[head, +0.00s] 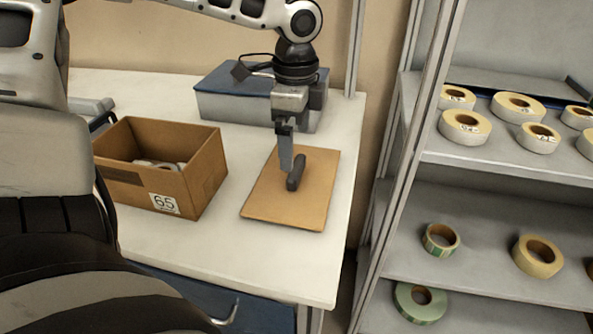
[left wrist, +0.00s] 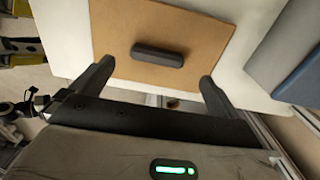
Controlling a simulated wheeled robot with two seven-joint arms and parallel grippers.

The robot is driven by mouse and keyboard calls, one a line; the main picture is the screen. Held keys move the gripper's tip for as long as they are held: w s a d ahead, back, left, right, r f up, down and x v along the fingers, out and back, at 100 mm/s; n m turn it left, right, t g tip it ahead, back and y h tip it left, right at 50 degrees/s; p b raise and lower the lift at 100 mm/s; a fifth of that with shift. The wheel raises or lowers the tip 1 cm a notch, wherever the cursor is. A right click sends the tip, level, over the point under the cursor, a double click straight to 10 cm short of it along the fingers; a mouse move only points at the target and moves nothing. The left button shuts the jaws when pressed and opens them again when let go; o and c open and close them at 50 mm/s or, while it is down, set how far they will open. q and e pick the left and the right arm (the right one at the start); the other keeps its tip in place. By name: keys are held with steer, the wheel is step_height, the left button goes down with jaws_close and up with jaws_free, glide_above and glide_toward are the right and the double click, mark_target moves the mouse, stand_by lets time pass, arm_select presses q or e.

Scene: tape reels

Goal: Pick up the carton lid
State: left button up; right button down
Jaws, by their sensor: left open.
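The carton lid (head: 313,204) is a flat brown board lying on the white table, with a dark bar handle (head: 296,172) on top. In the left wrist view the lid (left wrist: 200,35) and its handle (left wrist: 157,57) show between and beyond the fingers. My left gripper (head: 287,168) is over the lid, close to the handle. It is open, and its fingers (left wrist: 155,80) stand apart on either side of the handle with nothing between them. I cannot tell exactly how high the fingertips are. The open carton (head: 205,172), labelled 65, stands left of the lid with pale reels inside.
A grey box with a blue top (head: 220,105) stands behind the lid. A metal shelf (head: 470,255) on the right holds several tape reels, and its upright (head: 400,165) is near the table's right edge. The table (head: 255,255) is clear in front of the lid.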

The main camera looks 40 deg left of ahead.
mark_target(297, 166)
arm_select(q)
steer(key=shift+s+d+f, duration=0.1)
steer(key=shift+f, duration=1.3)
steer(key=shift+d+f, duration=0.1)
steer(key=shift+f, duration=1.25)
steer(key=c, duration=1)
